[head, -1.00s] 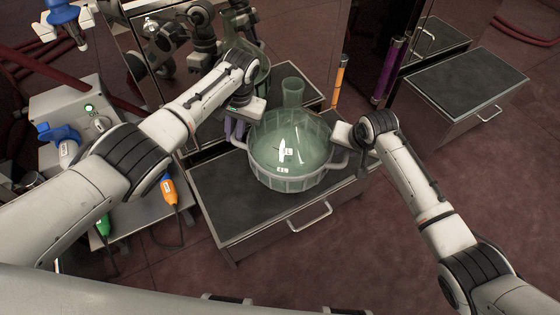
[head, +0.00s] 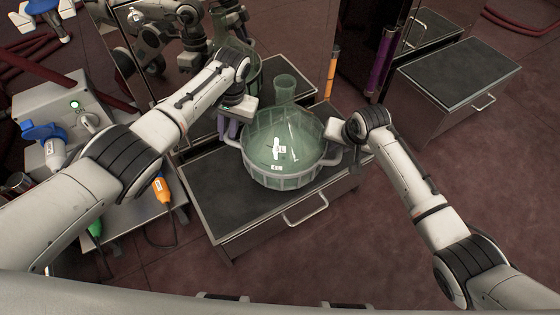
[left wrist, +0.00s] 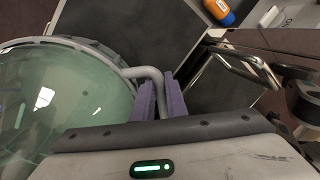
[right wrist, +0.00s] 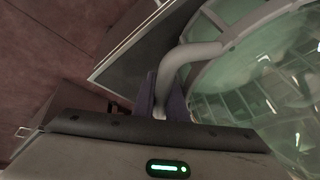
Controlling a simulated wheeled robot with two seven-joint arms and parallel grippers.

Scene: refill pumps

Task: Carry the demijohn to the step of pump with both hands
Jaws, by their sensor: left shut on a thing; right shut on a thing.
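The demijohn (head: 283,150) is a round green glass vessel with an upright neck (head: 285,90), in a pale basket frame with a handle on each side. In the head view it is over the dark-topped step (head: 222,200) with the drawer-like handle; I cannot tell if it touches the step. My left gripper (head: 232,130) is shut on its left handle, seen between purple fingers in the left wrist view (left wrist: 160,98). My right gripper (head: 342,150) is shut on the right handle, also in the right wrist view (right wrist: 162,98).
A shiny pump cabinet stands behind the step and reflects my arms. A second step (head: 458,72) is at the right. A grey box (head: 75,110) with blue, orange and green plugs stands at the left. Orange (head: 333,72) and purple (head: 383,65) posts rise behind.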

